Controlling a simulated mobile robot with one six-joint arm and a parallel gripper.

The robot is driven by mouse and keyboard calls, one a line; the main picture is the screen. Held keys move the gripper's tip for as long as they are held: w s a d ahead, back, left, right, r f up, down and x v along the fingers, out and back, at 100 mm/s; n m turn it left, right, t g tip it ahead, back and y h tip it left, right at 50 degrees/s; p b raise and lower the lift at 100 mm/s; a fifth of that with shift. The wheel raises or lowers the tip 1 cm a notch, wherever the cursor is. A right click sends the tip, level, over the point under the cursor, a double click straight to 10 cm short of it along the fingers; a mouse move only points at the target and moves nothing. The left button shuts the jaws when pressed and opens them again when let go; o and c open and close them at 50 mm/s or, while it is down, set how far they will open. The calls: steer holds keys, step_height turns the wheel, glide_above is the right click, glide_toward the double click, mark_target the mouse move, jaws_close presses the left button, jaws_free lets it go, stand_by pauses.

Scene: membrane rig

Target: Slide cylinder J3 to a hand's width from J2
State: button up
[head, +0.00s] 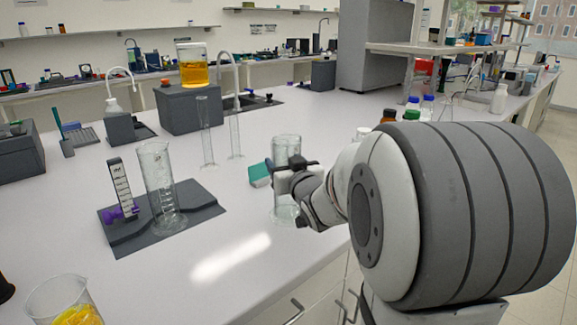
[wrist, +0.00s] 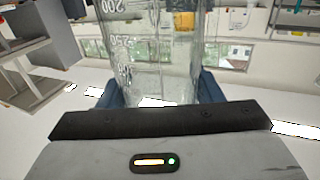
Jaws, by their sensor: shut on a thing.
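My gripper (head: 283,178) is shut on a clear glass cylinder (head: 287,149) that stands upright on the white bench near its right edge. In the wrist view the same cylinder (wrist: 150,50) shows printed volume marks between the two blue fingers. Another wide glass cylinder (head: 158,178) stands on a dark grey base plate to the left. Two slim glass cylinders (head: 206,130) and (head: 236,136) stand farther back. I can read no J2 or J3 label, so I cannot tell which is which.
A teal block (head: 260,174) lies just left of the held cylinder. A dark box (head: 190,110) with a beaker of orange liquid (head: 192,66) stands behind. Capped bottles (head: 411,116) stand behind my arm.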

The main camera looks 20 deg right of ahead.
steer(key=shift+a, duration=0.15)
steer(key=shift+w+a+b, duration=0.3)
steer(key=shift+a+b, duration=0.45)
steer(key=shift+a, duration=0.15)
steer(key=shift+w+a+b, duration=0.3)
steer(key=shift+a+b, duration=0.4)
steer(key=shift+a, duration=0.25)
steer(key=shift+w+a+b, duration=0.3)
steer(key=shift+a+b, duration=0.45)
steer(key=shift+a, duration=0.15)
steer(key=w+a+b, duration=0.2)
steer(key=a+b, duration=0.1)
steer(key=a, duration=0.2)
steer(key=shift+a, duration=0.35)
steer(key=a, duration=0.1)
steer(key=w+a, duration=0.1)
steer(key=a, duration=0.1)
stand_by(0.4)
